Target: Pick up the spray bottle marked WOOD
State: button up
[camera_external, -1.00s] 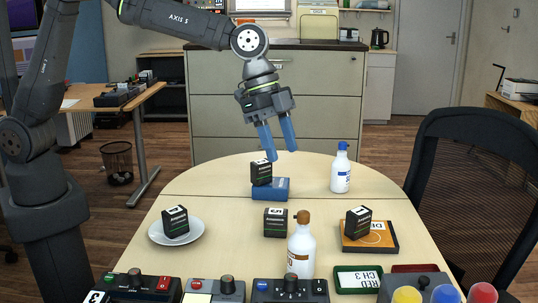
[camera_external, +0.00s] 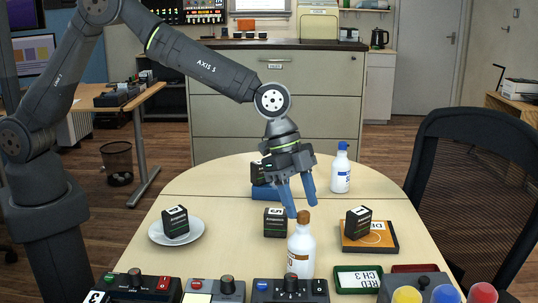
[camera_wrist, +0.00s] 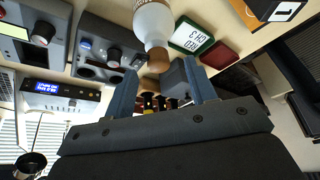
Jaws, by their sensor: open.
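A white spray bottle with a brown cap (camera_external: 301,252) stands upright near the front middle of the table; its label is too small to read. Its body (camera_wrist: 152,22) and brown cap also show in the wrist view, with the cap between the fingertips in the picture. Another white spray bottle with a blue cap (camera_external: 340,174) stands at the back right, its label unreadable. My gripper (camera_external: 303,207) is open and empty, tilted, its blue fingers just above and behind the brown cap. I cannot tell whether a finger touches it.
A black box (camera_external: 274,222) stands close behind the brown-capped bottle. Other boxes sit on a white plate (camera_external: 198,237), a blue block (camera_external: 266,193) and an orange-topped pad (camera_external: 388,246). Control boxes (camera_external: 290,291) line the front edge.

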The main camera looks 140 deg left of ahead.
aim_at(303, 212)
jog(key=x, duration=0.5)
jog(key=shift+f, duration=0.1)
jog(key=shift+d, duration=0.1)
jog(key=shift+c, duration=0.4)
grip_shut()
